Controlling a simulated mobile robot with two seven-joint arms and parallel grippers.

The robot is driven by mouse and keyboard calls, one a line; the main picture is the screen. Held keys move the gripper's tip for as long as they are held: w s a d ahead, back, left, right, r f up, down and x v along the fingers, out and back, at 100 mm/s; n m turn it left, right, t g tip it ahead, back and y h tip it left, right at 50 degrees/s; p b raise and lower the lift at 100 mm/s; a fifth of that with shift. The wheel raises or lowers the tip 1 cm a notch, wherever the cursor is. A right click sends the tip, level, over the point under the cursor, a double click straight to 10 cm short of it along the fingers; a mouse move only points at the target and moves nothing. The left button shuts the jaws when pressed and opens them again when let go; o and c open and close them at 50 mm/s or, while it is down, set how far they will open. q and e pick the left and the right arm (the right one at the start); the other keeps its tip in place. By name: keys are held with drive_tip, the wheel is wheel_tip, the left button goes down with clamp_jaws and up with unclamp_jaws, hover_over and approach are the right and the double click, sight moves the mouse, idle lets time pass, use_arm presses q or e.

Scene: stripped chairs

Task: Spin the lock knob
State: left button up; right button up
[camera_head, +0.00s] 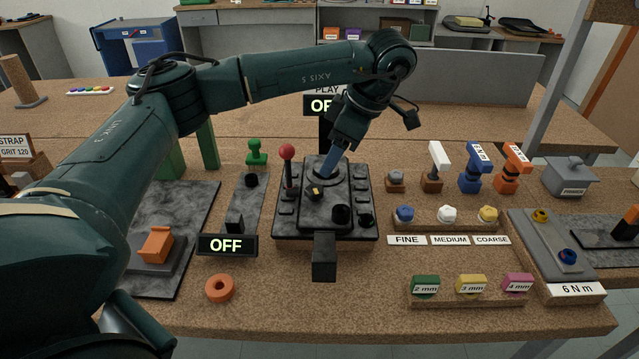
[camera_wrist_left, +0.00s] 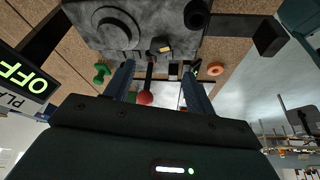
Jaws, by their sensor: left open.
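The black control box (camera_head: 355,214) stands on the near workbench. A small dark knob with a yellow mark (camera_head: 313,191) sits on its top; it also shows in the wrist view (camera_wrist_left: 162,47). Black round knobs (camera_head: 341,214) are nearer its front, and a round raised disc (camera_head: 325,174) is at its back. No label shows which is the lock knob. My left gripper (camera_head: 331,165) is open and empty above the back of the box; its fingers (camera_wrist_left: 157,67) point at the box, with the yellow-marked knob beyond the fingertips. My right gripper is out of view.
A red-ball lever (camera_head: 287,153) rises at the box's left. A black block (camera_head: 324,256) juts from its front. An "OFF" sign (camera_head: 227,244) and orange ring (camera_head: 220,288) are left; labelled caps and blocks (camera_head: 471,285) are right.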

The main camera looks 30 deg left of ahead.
sight(315, 189)
use_arm(q)
drive_tip(key=b+x, duration=0.1)
drive_tip(key=x, duration=0.5)
drive_tip(key=shift+a+f, duration=0.1)
drive_tip(key=shift+f, duration=0.3)
drive_tip(key=shift+s+a+f, duration=0.1)
drive_tip(key=shift+a+f, duration=0.2)
drive_tip(key=shift+f, duration=0.4)
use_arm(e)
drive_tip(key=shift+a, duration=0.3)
use_arm(q)
drive_tip(key=c, duration=1)
